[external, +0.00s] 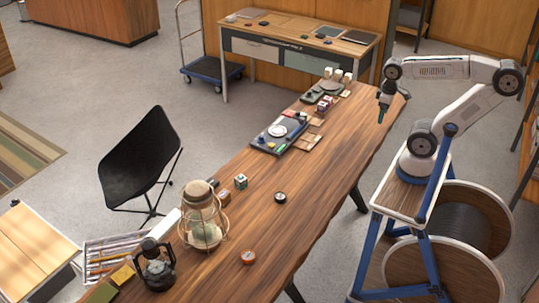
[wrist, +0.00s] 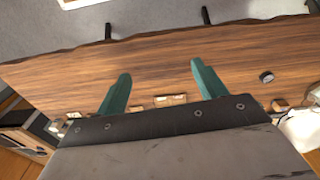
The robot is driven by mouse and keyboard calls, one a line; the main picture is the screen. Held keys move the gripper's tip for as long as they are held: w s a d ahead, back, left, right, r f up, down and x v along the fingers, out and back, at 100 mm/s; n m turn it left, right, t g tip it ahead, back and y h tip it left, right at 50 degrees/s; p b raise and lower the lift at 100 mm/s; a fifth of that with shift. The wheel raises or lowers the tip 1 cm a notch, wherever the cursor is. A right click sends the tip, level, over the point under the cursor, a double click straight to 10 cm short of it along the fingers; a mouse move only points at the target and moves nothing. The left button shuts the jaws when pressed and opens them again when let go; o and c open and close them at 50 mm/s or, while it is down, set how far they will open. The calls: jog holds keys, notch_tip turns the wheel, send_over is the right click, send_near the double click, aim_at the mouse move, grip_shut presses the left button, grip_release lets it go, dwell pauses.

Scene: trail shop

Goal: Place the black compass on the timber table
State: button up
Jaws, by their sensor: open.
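A small round black thing that looks like the black compass (external: 280,197) lies on the long wooden table (external: 310,210), near its middle. A round dark thing that may be the same compass (wrist: 266,77) shows at the right in the wrist view, on the wooden surface (wrist: 160,60). My gripper (external: 382,108) hangs over the table's far right end, well away from the compass. In the wrist view its two teal fingers (wrist: 162,82) are wide apart with nothing between them.
A lantern (external: 203,218) and a dark lamp (external: 155,267) stand at the near left end. Trays (external: 262,146) and small boxes line the left edge. A desk (external: 290,38) with small items stands behind. The table's right side is mostly clear.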

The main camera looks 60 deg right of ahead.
jog(key=w+a+f+n, duration=0.1)
jog(key=w+a+f, duration=0.5)
jog(key=a, duration=0.5)
jog(key=w+a+f+n+t, duration=0.1)
jog(key=w+a+f, duration=0.5)
jog(key=a, duration=0.6)
jog(key=w+a+f+n+t+h, duration=0.1)
jog(key=w+a+f+n, duration=0.2)
jog(key=a, duration=0.8)
jog(key=shift+w+a+f, duration=0.15)
jog(key=shift+w+f, duration=0.55)
jog(key=shift+f, duration=0.3)
jog(key=shift+w+a+f, duration=0.15)
jog(key=shift+w+f, duration=0.55)
jog(key=shift+f, duration=0.25)
jog(key=m+t+y, duration=0.1)
jog(key=t+y, duration=0.1)
send_near(281, 196)
jog(key=f, duration=0.1)
jog(key=shift+w+a+f+m, duration=0.15)
jog(key=shift+w+f+m, duration=0.25)
jog(key=shift+m, duration=0.3)
jog(key=x, duration=0.6)
jog(key=shift+w+f, duration=0.3)
jog(key=c, duration=1.1)
jog(key=shift+c, duration=0.2)
